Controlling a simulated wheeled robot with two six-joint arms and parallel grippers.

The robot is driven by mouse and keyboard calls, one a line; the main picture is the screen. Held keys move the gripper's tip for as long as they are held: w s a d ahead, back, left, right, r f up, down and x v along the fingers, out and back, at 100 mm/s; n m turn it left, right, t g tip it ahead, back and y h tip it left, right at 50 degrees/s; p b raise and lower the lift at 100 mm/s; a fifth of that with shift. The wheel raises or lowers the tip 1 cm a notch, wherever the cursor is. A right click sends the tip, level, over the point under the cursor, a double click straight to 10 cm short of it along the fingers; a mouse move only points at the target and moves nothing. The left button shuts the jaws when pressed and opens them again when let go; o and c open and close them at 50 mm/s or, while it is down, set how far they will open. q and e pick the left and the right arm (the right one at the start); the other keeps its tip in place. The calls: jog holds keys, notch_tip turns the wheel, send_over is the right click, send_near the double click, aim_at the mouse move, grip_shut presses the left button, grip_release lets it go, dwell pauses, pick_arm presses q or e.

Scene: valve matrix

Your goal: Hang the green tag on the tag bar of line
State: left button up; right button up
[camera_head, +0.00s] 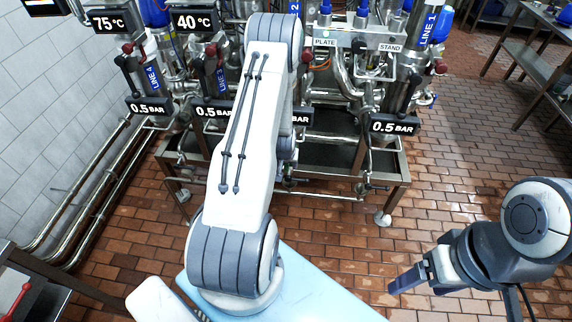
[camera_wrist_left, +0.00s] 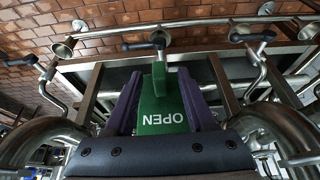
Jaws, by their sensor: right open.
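The green tag (camera_wrist_left: 162,112), with OPEN reading upside down, shows in the left wrist view. My left gripper (camera_wrist_left: 159,98) is shut on it, with a dark purple finger along each side. The tag points toward pipework and a bent metal fitting with a black handle (camera_wrist_left: 143,43); I cannot tell whether it touches them. In the head view my left arm hides the tag and most of that gripper, in front of the lines 2 and 3 area. My right gripper (camera_head: 408,279) is open and empty over the floor at the right. I cannot pick out a tag bar.
The valve rack carries labels LINE 1 (camera_head: 428,25), LINE 3 (camera_head: 221,75) and LINE 4 (camera_head: 153,78), plus several black 0.5 BAR signs (camera_head: 395,125). PLATE and STAND labels sit on a manifold (camera_head: 355,43). A steel table (camera_head: 545,65) stands at right. Brick floor is free between.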

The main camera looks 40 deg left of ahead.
pick_arm(q)
jog(key=b+v, duration=0.1)
jog(key=v, duration=0.9)
jog(key=shift+r+b, duration=0.25)
jog(key=shift+b, duration=0.15)
jog(key=shift+s+d, duration=0.1)
jog(key=d+r+m+h, duration=0.1)
jog(key=d+r+m, duration=0.15)
jog(key=d, duration=0.45)
jog(key=s+d+r+m+h, duration=0.1)
jog(key=d+r, duration=0.3)
jog(key=d, duration=0.3)
jog(key=d+r+m+h, duration=0.1)
jog(key=d+r+m, duration=0.15)
jog(key=d, duration=0.45)
jog(key=s+d+r+m+g, duration=0.2)
jog(key=s+d, duration=0.4)
jog(key=s, duration=0.4)
jog(key=s+d+r+m+g, duration=0.1)
jog(key=s+d+r+m, duration=0.4)
jog(key=s, duration=0.5)
notch_tip(320, 180, up, 3)
jog(key=shift+s+d+f+m+g, duration=0.15)
jog(key=shift+s+d+m+g, duration=0.2)
jog(key=shift+d, duration=0.55)
jog(key=shift+w, duration=0.15)
